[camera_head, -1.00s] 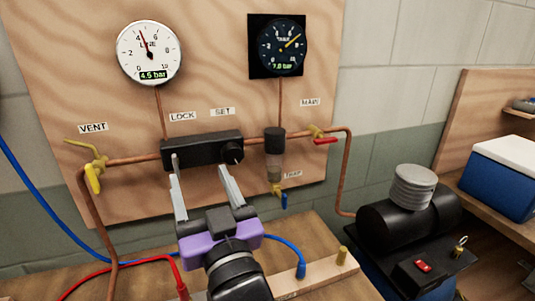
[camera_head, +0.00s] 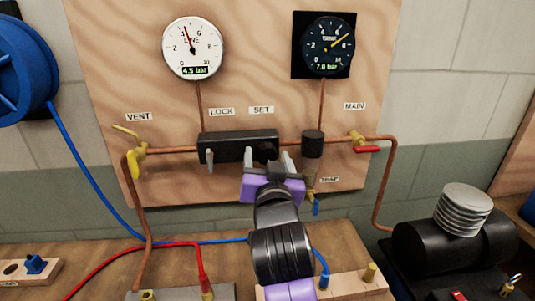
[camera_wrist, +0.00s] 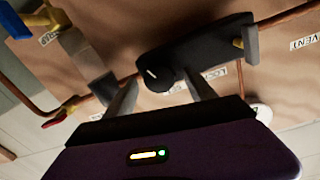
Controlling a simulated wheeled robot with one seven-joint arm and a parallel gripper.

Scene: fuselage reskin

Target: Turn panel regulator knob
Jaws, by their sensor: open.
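The black regulator block (camera_head: 232,146) is mounted on the wooden panel, under the LOCK and SET labels. Its round black knob (camera_wrist: 158,76) with a white index mark is at the SET end. A grey lever (camera_head: 210,158) is at the LOCK end. My gripper (camera_wrist: 162,88) is open; in the wrist view its two fingers lie to either side of the knob, with a gap to each. In the head view, my gripper (camera_head: 279,165) is at the block's right end and partly hides the knob. I cannot tell whether the fingertips reach around it.
The white LINE gauge (camera_head: 193,48) reads 4.5 bar and the dark gauge (camera_head: 327,45) about 7.0 bar. Close by are the filter bowl (camera_head: 312,147), red MAIN handle (camera_head: 367,150), yellow VENT valve (camera_head: 137,158) and copper pipes. A compressor (camera_head: 455,245) stands right.

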